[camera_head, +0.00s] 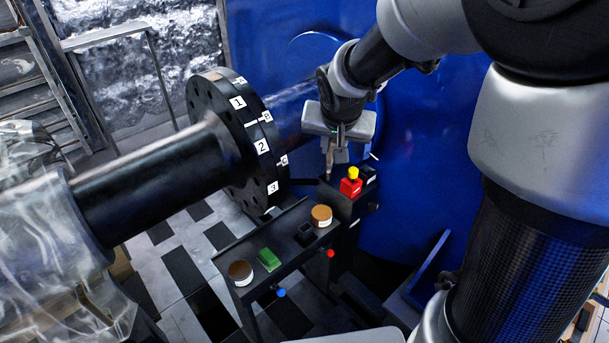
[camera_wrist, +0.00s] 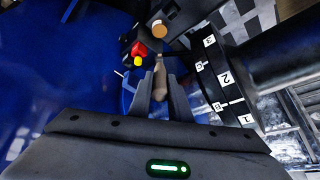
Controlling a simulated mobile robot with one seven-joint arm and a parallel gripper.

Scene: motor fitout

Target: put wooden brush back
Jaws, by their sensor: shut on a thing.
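My gripper (camera_head: 336,153) points down above the far end of a narrow dark stand (camera_head: 285,233). It is shut on the wooden brush (camera_head: 329,163), which hangs roughly upright below the fingers, just left of a red item with a yellow top (camera_head: 351,182). The wrist view shows the brush's light wooden handle (camera_wrist: 160,78) between both fingertips of my gripper (camera_wrist: 161,88). The brush's lower end is close to the raised dark box (camera_head: 345,203) at the stand's far end. I cannot tell whether it touches or enters it.
The stand also carries a brown-topped jar (camera_head: 321,214), a dark square holder (camera_head: 305,233), a green block (camera_head: 269,258) and another brown-topped jar (camera_head: 240,271). A large black numbered flange (camera_head: 240,140) on a shaft is close left of my gripper. A blue wall (camera_head: 430,150) stands behind.

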